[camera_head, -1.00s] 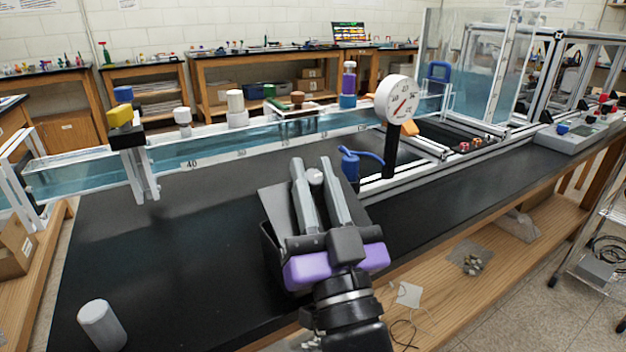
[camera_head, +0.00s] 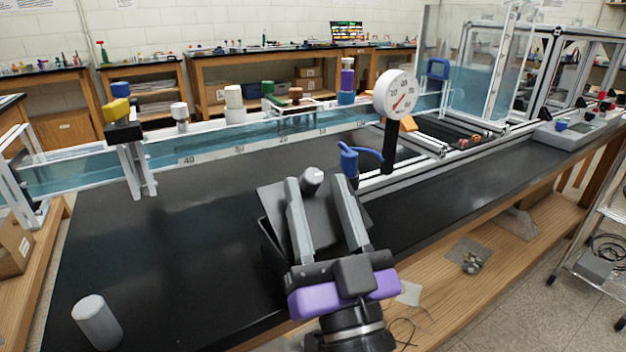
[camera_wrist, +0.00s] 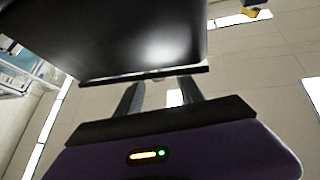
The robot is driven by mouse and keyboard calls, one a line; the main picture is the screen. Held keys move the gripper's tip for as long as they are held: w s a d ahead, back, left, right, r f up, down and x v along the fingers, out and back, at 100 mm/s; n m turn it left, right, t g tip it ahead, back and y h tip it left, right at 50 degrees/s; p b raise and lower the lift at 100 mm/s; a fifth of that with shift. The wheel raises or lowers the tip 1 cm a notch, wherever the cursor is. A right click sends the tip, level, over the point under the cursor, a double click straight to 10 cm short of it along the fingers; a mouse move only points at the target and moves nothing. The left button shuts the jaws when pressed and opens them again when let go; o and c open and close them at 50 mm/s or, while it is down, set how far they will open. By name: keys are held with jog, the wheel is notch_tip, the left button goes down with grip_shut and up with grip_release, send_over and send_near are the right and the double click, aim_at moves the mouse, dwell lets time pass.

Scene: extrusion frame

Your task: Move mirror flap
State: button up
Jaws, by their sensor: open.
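A dark flat flap (camera_head: 268,197) with a pale round knob (camera_head: 312,178) near its upper edge stands over the black bench in the head view. It seems to be the mirror flap; my fingers hide part of it. In the wrist view a dark glossy panel (camera_wrist: 140,30) with a bright reflection fills the upper middle, its near edge just beyond my fingertips. My gripper (camera_head: 314,184) is open and empty, with its fingers on either side of the knob in the head view. It also shows in the wrist view (camera_wrist: 160,92). I cannot tell whether the fingers touch the flap.
A white dial gauge (camera_head: 395,94) on a black post and a blue-handled part (camera_head: 348,165) stand just beyond, to the right. A long clear water channel (camera_head: 215,145) runs behind. A grey cylinder (camera_head: 96,322) stands front left. The bench top between is clear.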

aim_at(328, 232)
jog(key=b+v, duration=0.1)
jog(key=v, duration=0.3)
